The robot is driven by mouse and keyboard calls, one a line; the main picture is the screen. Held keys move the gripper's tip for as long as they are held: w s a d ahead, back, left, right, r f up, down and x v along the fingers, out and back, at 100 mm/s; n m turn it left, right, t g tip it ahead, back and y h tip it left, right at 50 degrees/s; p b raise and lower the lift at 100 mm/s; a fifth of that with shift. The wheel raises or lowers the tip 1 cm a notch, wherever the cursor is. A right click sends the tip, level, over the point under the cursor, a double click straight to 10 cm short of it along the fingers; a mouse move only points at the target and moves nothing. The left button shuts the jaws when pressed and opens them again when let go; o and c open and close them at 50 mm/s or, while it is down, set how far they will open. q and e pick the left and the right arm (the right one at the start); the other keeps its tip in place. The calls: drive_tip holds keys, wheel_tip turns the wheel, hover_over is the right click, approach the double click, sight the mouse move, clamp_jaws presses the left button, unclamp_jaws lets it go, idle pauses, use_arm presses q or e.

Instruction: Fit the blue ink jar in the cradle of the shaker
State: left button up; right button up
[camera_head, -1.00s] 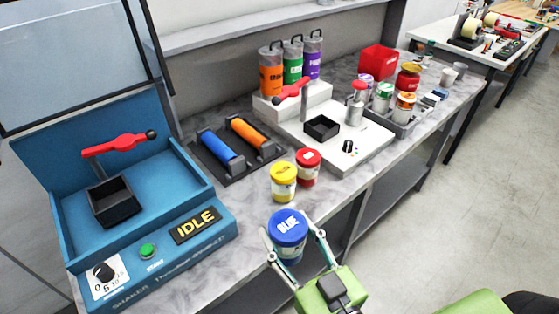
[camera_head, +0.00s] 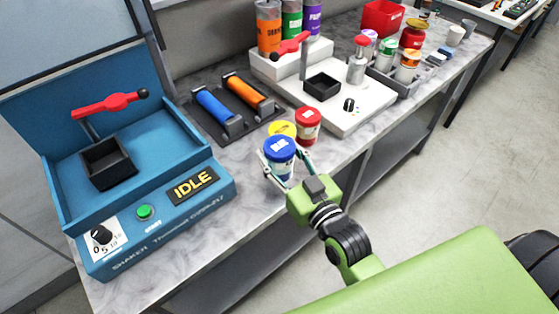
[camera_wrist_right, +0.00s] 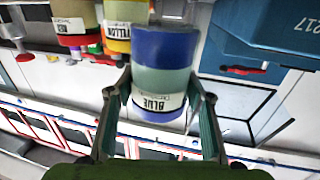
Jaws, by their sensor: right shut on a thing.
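The blue ink jar (camera_head: 279,157) has a blue lid and is held by my right gripper (camera_head: 284,171), whose fingers close on its sides. In the right wrist view the jar (camera_wrist_right: 163,75) sits between the two fingers of the right gripper (camera_wrist_right: 160,100), with its BLUE label showing. The blue shaker (camera_head: 150,235) stands at the left with its lid raised and its display reading IDLE. Its black square cradle (camera_head: 109,165) looks empty, with a red clamp handle (camera_head: 105,104) above and behind it. The jar is to the right of the shaker. My left gripper is not in view.
A red jar (camera_head: 308,127) and a yellow jar (camera_head: 282,130) stand just behind the held jar. A white machine (camera_head: 345,115) stands further right.

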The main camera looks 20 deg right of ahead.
drive_tip(key=shift+w+d+f, duration=0.1)
drive_tip(key=shift+w+f, duration=0.2)
drive_tip(key=shift+w, duration=0.1)
drive_tip(key=shift+w+d+f, duration=0.1)
drive_tip(key=shift+w+f, duration=0.2)
drive_tip(key=shift+f, duration=0.1)
wheel_tip(320, 180, down, 2)
drive_tip(key=shift+f+p, duration=0.1)
drive_tip(key=shift+p, duration=0.2)
drive_tip(key=shift+f, duration=0.5)
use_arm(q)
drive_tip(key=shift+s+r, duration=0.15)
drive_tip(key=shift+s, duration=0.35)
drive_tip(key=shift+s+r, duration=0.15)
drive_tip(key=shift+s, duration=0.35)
use_arm(e)
drive_tip(key=shift+f, duration=0.2)
drive_tip(key=o, duration=1.6)
drive_tip(key=shift+c, duration=0.2)
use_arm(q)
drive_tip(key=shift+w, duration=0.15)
